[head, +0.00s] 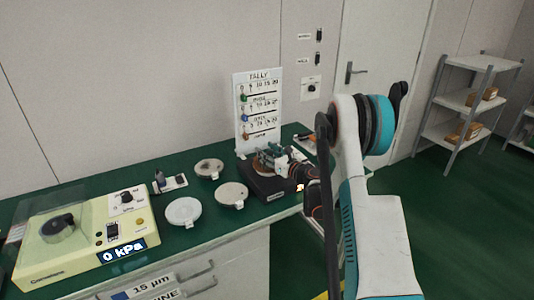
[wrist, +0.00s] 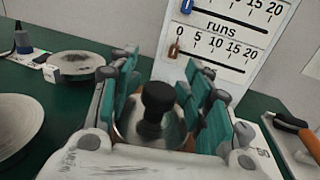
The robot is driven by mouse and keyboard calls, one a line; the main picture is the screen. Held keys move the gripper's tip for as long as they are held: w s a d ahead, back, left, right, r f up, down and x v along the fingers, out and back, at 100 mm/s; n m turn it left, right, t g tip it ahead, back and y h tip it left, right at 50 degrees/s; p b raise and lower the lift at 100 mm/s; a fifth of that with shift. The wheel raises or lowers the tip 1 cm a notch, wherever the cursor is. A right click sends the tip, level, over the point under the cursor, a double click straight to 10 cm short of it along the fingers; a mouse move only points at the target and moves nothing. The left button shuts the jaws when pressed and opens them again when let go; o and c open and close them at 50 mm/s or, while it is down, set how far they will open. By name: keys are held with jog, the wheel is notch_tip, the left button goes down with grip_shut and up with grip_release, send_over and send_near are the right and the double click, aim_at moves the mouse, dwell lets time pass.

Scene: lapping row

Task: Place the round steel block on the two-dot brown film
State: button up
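The round steel block (wrist: 135,132) has a black knob on top and shows in the wrist view between my teal fingers. My gripper (head: 268,158) is at the black stand (head: 257,182) on the bench in the head view. The fingers lie on both sides of the block; I cannot tell whether they press on it. A little brown shows beside the block's right edge. Round plates stand left of the gripper: a white one (head: 183,212), a beige-grey one (head: 231,194) and a grey-brown one (head: 209,168). Their tag dots are too small to read, so I cannot identify the two-dot brown film.
A tally board (head: 258,105) stands close behind my gripper. A yellow machine reading 0 kPa (head: 75,238) is at the bench's left. A small device (head: 170,182) sits near the plates. An orange-and-black handled tool (wrist: 292,122) lies right of the gripper.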

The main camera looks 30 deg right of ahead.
jog(key=shift+r, duration=0.1)
jog(key=shift+s+d, duration=0.1)
jog(key=shift+s, duration=0.2)
jog(key=p+v, duration=0.3)
jog(key=v, duration=0.8)
jog(key=shift+s, duration=0.2)
